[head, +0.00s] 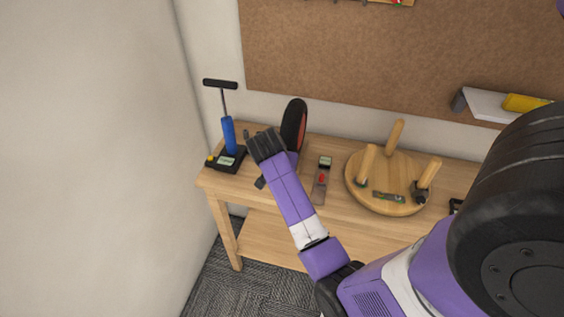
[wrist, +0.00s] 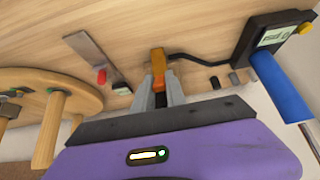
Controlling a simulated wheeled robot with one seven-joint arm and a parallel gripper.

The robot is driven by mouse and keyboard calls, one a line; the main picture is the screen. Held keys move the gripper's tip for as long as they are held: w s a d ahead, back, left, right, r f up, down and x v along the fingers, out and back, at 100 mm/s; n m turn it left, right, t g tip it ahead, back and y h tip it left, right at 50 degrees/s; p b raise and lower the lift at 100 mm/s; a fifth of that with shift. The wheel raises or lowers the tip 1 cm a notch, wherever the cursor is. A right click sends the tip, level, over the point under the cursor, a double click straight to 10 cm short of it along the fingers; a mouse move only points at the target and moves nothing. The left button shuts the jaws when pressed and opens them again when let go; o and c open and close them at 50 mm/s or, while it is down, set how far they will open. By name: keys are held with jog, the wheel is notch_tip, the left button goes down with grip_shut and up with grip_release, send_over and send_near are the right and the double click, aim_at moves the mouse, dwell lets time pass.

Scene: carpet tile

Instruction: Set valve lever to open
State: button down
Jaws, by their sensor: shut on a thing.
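An orange lever-like piece (wrist: 159,56), which I take to be the valve lever, sits at the end of a black hose (wrist: 200,60) in the wrist view. My gripper (wrist: 160,84) is shut on it, with one grey finger on each side. In the head view my gripper (head: 265,145) is over the left part of the bench, between the pump and the wheel, and hides the lever. The floor pump (head: 229,135) has a blue barrel and a black T-handle; its base with gauge also shows in the wrist view (wrist: 272,35). I cannot tell the lever's setting.
A black wheel with a red rim (head: 294,125) stands just right of my gripper. A flat tool with a red button (head: 321,178) and a round wooden board with pegs (head: 357,190) lie further right on the wooden bench (head: 340,222). A wall is close on the left.

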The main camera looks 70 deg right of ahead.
jog(key=shift+d+r+y, duration=0.15)
jog(key=shift+y, duration=0.35)
jog(key=c, duration=1.4)
grip_release()
jog(key=shift+o, duration=0.2)
jog(key=v, duration=0.7)
jog(key=shift+r+b, duration=0.35)
jog(key=shift+b, duration=0.1)
